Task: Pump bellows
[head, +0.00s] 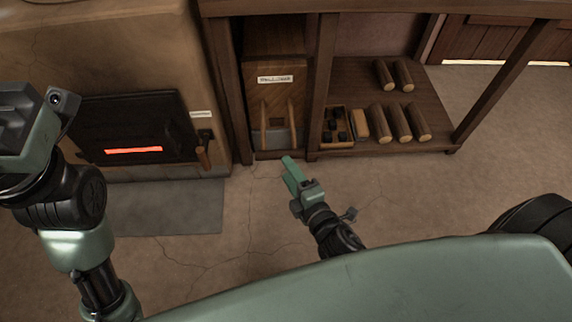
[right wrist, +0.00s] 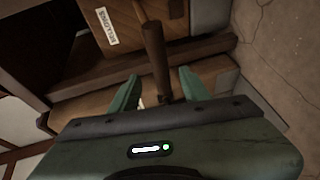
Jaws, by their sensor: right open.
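The bellows is a wooden box unit with a white label (head: 275,79) under a bench; the label, reading BELLOWS, also shows in the right wrist view (right wrist: 107,26). Two slim wooden bars stand at its front, a left one (head: 264,118) and a right one (head: 291,122). My right gripper (head: 289,163) is open and empty, low in front of the bellows. In the right wrist view, a round wooden bar (right wrist: 155,58) lines up between the open fingers (right wrist: 160,88); contact cannot be told. My left gripper is cut off at the left edge, its fingers not visible.
A furnace with a black door (head: 130,128) and glowing slot stands left, a grey mat (head: 178,209) before it. Right of the bellows, a shelf (head: 345,82) holds several logs and a small wooden box (head: 338,137). A shelf post (head: 321,85) stands close beside the bellows.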

